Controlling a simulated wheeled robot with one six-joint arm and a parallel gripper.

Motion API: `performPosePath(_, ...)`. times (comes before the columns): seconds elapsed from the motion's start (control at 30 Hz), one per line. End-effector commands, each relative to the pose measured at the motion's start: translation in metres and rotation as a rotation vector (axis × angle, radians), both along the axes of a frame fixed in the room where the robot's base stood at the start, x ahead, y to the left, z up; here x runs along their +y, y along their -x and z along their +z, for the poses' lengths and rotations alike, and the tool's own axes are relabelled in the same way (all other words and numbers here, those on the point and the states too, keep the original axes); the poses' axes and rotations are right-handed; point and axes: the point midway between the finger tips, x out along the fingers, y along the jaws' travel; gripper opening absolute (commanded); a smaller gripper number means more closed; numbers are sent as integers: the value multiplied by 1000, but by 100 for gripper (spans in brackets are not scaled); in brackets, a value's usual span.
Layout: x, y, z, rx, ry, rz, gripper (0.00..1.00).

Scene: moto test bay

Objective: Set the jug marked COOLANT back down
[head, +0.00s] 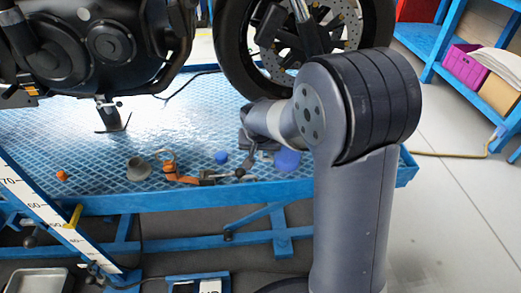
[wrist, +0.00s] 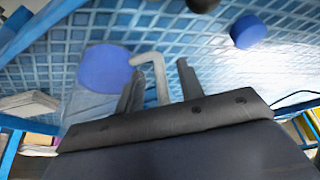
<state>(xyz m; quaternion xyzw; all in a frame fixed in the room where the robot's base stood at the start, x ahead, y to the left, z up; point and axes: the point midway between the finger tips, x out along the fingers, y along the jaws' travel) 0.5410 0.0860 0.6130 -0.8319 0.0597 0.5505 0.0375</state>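In the wrist view, a jug with a round blue lid (wrist: 105,68) and a pale, see-through body stands left of my gripper (wrist: 160,82). Its bent grey handle (wrist: 148,58) reaches in between my two dark fingers. A gap shows between the handle and the right finger, so my gripper looks open around the handle. In the head view, the blue lid (head: 287,161) shows beside my arm, which hides most of the jug. My gripper (head: 251,150) is low over the blue table there. No COOLANT marking is readable in either view.
The blue table (head: 90,140) carries a grey funnel-like piece (head: 138,168), an orange tool (head: 182,178) and a small blue cap (head: 221,157), also in the wrist view (wrist: 247,31). A motorcycle wheel (head: 240,60) stands behind. Table surface left of centre is mostly free.

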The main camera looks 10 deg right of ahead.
Motion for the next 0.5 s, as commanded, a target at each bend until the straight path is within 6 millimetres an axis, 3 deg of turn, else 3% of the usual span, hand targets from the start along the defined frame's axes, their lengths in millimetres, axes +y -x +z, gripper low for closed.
performPosePath(0.23, 1, 3, 9, 1, 0, 0, 36)
performPosePath(0.5, 4, 23, 59, -3, -1, 1, 36)
